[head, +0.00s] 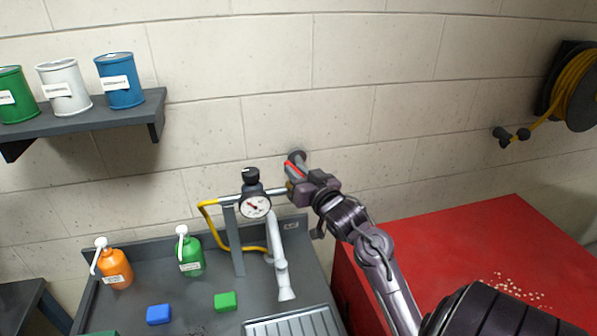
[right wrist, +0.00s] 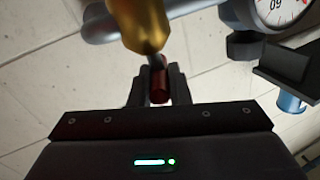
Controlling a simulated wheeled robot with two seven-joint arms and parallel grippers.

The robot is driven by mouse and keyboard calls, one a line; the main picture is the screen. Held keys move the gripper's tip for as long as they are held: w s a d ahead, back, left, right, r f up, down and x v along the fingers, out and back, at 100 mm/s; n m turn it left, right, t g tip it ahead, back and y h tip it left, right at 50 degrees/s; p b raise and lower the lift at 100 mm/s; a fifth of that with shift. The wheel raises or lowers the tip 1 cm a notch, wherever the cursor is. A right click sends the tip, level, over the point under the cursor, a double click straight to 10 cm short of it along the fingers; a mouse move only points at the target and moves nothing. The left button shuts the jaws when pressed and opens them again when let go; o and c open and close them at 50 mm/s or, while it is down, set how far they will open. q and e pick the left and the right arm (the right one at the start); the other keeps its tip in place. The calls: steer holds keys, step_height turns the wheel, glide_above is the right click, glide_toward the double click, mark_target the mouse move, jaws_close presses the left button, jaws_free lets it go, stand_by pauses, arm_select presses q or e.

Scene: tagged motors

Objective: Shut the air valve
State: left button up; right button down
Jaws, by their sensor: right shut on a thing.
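The air valve has a brass body (right wrist: 141,22) on a grey pipe (right wrist: 98,24), seen close up in the right wrist view. Its red handle (right wrist: 160,84) sits between my right gripper's fingers (right wrist: 153,84), which are shut on it. In the head view the red handle (head: 292,168) shows just left of my right gripper (head: 297,186), near the wall end of the pipe. The gripper covers most of the valve there. My left gripper is not in view.
A pressure gauge (head: 256,206) with a black knob (head: 251,175) stands left of the valve. A yellow hose (head: 207,218) runs beside it. Orange (head: 115,268) and green (head: 190,255) bottles stand on the grey bench. A red surface (head: 440,245) lies to the right.

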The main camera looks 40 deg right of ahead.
steer(key=m+h, duration=0.1)
steer(key=m+h+b, duration=0.1)
steer(key=h, duration=0.1)
steer(key=shift+w+a+r+g, duration=0.1)
steer(key=shift+a+g, duration=0.1)
steer(key=shift+g, duration=0.2)
steer(key=shift+r+m+g+h+b, duration=0.1)
steer(key=shift+m+g+h+b, duration=0.4)
steer(key=shift+h, duration=0.4)
steer(key=c, duration=1.6)
jaws_free()
steer(key=shift+o, duration=1.2)
